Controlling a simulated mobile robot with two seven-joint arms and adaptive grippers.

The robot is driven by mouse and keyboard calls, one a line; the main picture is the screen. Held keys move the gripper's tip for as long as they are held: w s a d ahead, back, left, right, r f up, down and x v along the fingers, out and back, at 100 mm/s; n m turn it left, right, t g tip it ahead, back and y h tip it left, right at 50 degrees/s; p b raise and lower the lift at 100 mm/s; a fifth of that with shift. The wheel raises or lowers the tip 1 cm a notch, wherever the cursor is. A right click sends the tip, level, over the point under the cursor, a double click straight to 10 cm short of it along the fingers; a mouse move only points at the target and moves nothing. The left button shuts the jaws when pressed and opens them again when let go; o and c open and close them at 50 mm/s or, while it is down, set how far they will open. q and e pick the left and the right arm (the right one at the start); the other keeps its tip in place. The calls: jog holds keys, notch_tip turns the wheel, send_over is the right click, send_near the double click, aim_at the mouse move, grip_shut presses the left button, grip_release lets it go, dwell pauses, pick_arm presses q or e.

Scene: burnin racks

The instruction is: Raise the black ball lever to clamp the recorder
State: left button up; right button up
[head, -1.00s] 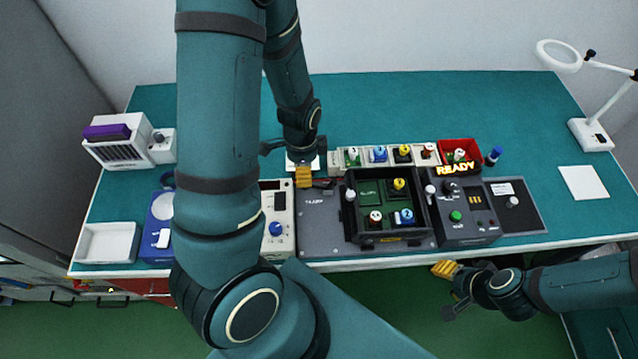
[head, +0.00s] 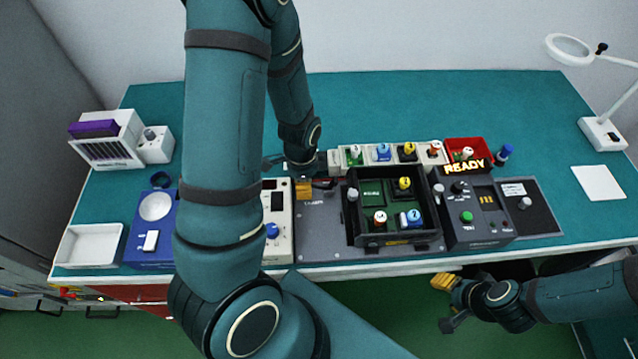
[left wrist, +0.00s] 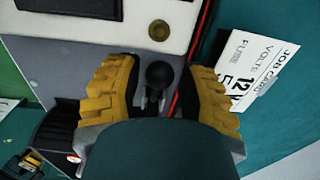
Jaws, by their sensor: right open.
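The black ball lever (left wrist: 159,74) shows in the left wrist view, its ball between the two yellow fingers of my left gripper (left wrist: 160,70). The fingers are apart, with a gap on each side of the ball. In the head view my left gripper (head: 303,187) is low over the left edge of the grey plate (head: 318,235), and the lever is mostly hidden there. A cream instrument (head: 282,245), perhaps the recorder, stands left of the plate and is partly hidden by my arm. My right gripper (head: 447,283) is open and empty in front of the table's edge.
A black tray (head: 352,222) with colored parts stands on the plate. Right of it is a dark unit (head: 480,232) under a READY sign (head: 468,167). A job card (left wrist: 250,72) lies near the left gripper. The back of the teal table (head: 430,105) is clear.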

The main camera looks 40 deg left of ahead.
pick_arm(q)
grip_shut()
